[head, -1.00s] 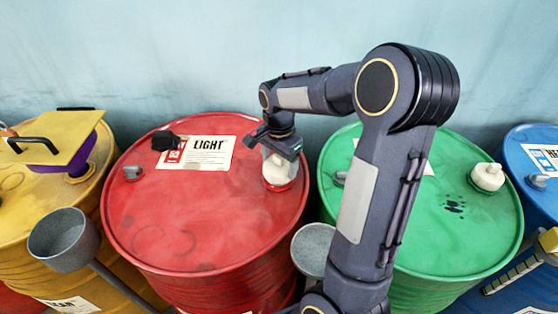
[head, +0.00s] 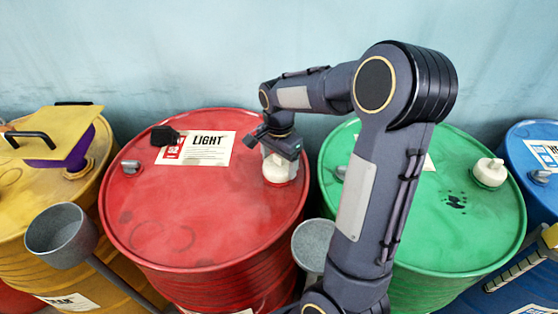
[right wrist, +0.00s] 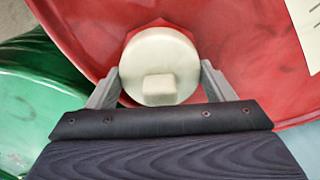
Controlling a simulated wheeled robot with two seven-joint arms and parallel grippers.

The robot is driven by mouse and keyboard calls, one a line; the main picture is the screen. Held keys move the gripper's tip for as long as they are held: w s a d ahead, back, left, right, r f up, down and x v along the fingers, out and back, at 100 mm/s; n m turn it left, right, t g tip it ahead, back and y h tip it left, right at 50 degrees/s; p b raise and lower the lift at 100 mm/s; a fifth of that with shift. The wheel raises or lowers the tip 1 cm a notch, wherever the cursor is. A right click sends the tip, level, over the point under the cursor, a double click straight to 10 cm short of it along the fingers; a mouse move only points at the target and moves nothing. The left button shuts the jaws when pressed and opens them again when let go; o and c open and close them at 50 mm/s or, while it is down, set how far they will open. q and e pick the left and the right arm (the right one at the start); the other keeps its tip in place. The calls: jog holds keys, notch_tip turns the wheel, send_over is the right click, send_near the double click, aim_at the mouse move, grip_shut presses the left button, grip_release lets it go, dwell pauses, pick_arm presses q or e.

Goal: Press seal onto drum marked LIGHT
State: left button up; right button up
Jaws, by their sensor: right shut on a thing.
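The red drum (head: 205,220) carries a white label marked LIGHT (head: 209,143) and stands left of centre in the head view. A cream seal (head: 280,169) is on its lid near the right rim. In the right wrist view the seal (right wrist: 160,62) is a round cap with a square knob, over the red lid. My right gripper (head: 278,152) points down over the drum, shut on the seal; its two fingers lie on either side of the cap in the right wrist view (right wrist: 160,88). Whether the seal is fully seated cannot be told. My left gripper is not in view.
A green drum (head: 450,240) with its own cream cap (head: 489,172) stands on the right. A yellow drum (head: 25,225) bears a yellow plate (head: 50,133). A grey funnel cup (head: 62,235) and another grey cup (head: 312,243) stand in front. A black object (head: 164,136) lies by the label.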

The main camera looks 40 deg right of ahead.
jog(key=o, duration=1.2)
jog(key=shift+o, duration=0.2)
notch_tip(320, 180, up, 7)
jog(key=shift+r, duration=0.35)
jog(key=shift+s+a+r, duration=0.15)
jog(key=shift+s+a, duration=0.05)
jog(key=shift+s, duration=0.05)
jog(key=s+a+n+t+y, duration=0.3)
jog(key=s+a+n+t, duration=0.2)
jog(key=s+a+n, duration=0.9)
jog(key=s, duration=0.4)
jog(key=shift+a+t+y, duration=0.25)
jog(key=shift+t+y, duration=0.05)
jog(key=shift+y, duration=0.1)
